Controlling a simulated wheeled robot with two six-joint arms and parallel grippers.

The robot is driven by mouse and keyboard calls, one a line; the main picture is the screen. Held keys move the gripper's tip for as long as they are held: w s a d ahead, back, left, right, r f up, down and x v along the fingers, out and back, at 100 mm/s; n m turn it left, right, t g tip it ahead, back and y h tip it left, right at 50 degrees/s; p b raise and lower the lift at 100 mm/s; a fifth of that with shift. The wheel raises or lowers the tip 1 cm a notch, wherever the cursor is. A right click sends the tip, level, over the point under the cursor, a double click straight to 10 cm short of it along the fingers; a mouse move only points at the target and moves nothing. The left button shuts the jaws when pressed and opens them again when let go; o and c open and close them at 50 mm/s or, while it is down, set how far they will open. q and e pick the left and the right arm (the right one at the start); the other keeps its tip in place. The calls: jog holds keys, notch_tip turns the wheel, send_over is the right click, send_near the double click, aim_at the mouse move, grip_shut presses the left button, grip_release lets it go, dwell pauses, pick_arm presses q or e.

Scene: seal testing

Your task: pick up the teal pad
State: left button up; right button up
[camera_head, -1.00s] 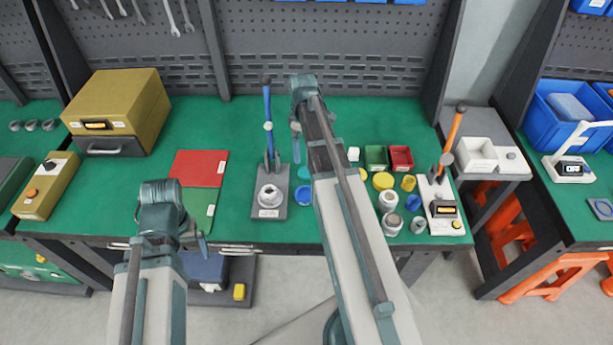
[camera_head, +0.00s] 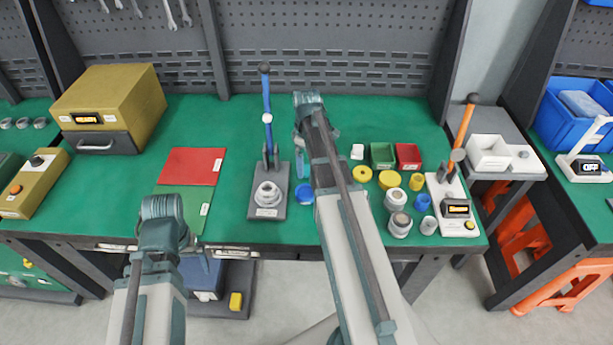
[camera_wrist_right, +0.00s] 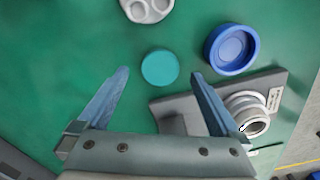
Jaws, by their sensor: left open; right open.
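The teal pad (camera_wrist_right: 159,68) is a flat round disc lying on the green bench top in the right wrist view. In the head view I cannot make it out; my right arm covers that area. My right gripper (camera_wrist_right: 161,75) is open and empty, with its two fingertips apart on either side of the pad in the picture. In the head view the right gripper (camera_head: 300,143) is mostly hidden by its arm, above the bench. My left gripper (camera_head: 189,243) is open near the bench's front edge, largely hidden by its own arm.
A blue cup (camera_wrist_right: 231,49) and a grey press base (camera_wrist_right: 168,107) with a metal ring are close to the pad. A pale part (camera_wrist_right: 147,9) is at the wrist view's top. Yellow discs (camera_head: 389,179), small bins (camera_head: 382,156) and another press (camera_head: 456,207) stand right.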

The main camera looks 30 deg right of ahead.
aim_at(306, 171)
notch_tip(306, 171, down, 2)
jog(key=shift+f+b, duration=0.25)
jog(key=shift+b, duration=0.5)
pick_arm(q)
notch_tip(306, 171, down, 2)
jog(key=shift+f, duration=0.15)
pick_arm(e)
jog(key=shift+r, duration=0.1)
jog(key=c, duration=1.4)
jog(key=shift+r, duration=0.1)
